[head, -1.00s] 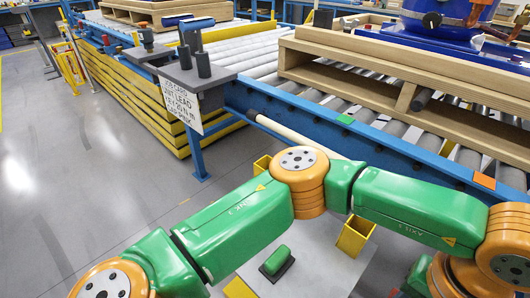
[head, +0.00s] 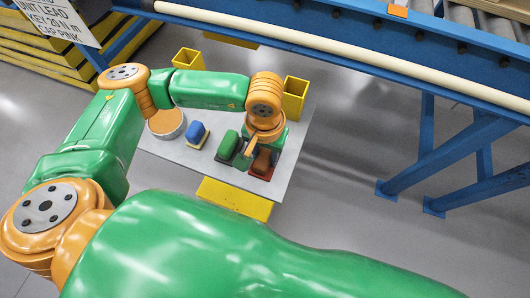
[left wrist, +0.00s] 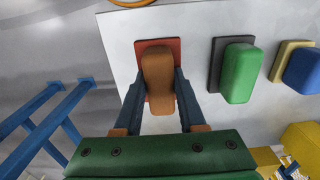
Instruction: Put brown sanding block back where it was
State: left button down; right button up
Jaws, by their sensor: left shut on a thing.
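The brown sanding block (left wrist: 158,78) is between the fingers of my left gripper (left wrist: 156,100) in the left wrist view, and the gripper is shut on it. A red square (left wrist: 172,46) shows beneath the block and sticks out around its far end; I cannot tell whether the two touch. In the head view the brown block (head: 262,163) is at the right end of the grey table (head: 165,150), over the red square (head: 268,174), partly hidden by my left gripper (head: 255,158). My right gripper is not in view.
A green block (head: 228,144) on a dark base and a blue block (head: 196,131) stand to the left of the brown one. A round tan-rimmed item (head: 167,123) and yellow bins (head: 295,97) (head: 188,59) are near the table's far side. The blue conveyor frame (head: 400,50) runs behind.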

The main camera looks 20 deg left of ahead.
aim_at(265, 155)
pick_arm(q)
jog(key=shift+f, duration=0.1)
jog(key=c, duration=0.9)
grip_release()
jog(key=o, duration=0.4)
jog(key=shift+r, duration=0.25)
notch_tip(265, 155, up, 12)
jog(key=shift+f+p, duration=0.1)
jog(key=shift+p, duration=0.5)
